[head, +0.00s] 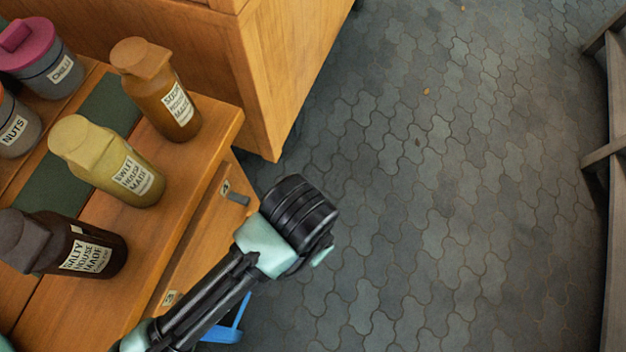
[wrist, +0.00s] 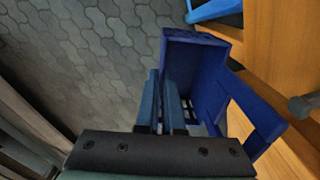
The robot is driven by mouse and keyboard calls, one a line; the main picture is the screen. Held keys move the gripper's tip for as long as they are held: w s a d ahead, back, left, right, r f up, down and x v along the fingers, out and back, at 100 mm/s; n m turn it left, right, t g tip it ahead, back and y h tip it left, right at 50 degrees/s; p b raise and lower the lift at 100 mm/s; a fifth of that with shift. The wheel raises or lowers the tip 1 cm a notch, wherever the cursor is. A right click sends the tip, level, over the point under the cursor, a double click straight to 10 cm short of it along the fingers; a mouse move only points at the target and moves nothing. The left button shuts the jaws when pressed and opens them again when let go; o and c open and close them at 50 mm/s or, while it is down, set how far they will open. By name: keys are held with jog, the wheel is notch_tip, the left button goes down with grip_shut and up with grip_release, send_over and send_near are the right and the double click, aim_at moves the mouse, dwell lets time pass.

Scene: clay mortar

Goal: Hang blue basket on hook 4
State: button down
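A dark blue basket (wrist: 205,52) with a raised handle (wrist: 256,108) fills the middle of the wrist view. My gripper (wrist: 163,85) has one finger on each side of the basket's left wall and appears closed on it. In the head view my arm hides the dark blue basket, and the fingers are out of sight below the wrist. A grey hook (head: 237,198) sticks out of the wooden side panel, beside my wrist, with a small label next to it. The label's number is too small to read. A hook tip also shows in the wrist view (wrist: 303,107).
A lighter blue object (head: 228,325), perhaps another basket, is below my forearm and also at the top of the wrist view (wrist: 214,9). Several labelled bottles (head: 128,172) stand on the wooden counter. Paved floor (head: 430,190) is clear to the right, up to a railing (head: 612,160).

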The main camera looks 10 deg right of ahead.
jog(key=shift+w+a+f+b, duration=0.1)
jog(key=shift+w+a+b, duration=0.15)
jog(key=shift+w+a, duration=0.55)
jog(key=shift+w+a+f+b, duration=0.1)
jog(key=shift+w+a+b, duration=0.2)
jog(key=shift+w+a, duration=0.5)
jog(key=shift+w+a+f+b, duration=0.1)
jog(key=shift+w+a+b, duration=0.25)
jog(key=shift+a, duration=0.75)
jog(key=shift+w+a+f, duration=0.3)
jog(key=shift+w+a, duration=0.15)
jog(key=shift+a, duration=0.3)
jog(key=c, duration=1)
grip_release()
jog(key=shift+a, duration=0.15)
jog(key=shift+o, duration=0.4)
notch_tip(320, 180, up, 13)
jog(key=p, duration=0.4)
jog(key=shift+d+p, duration=0.25)
jog(key=shift+p, duration=0.15)
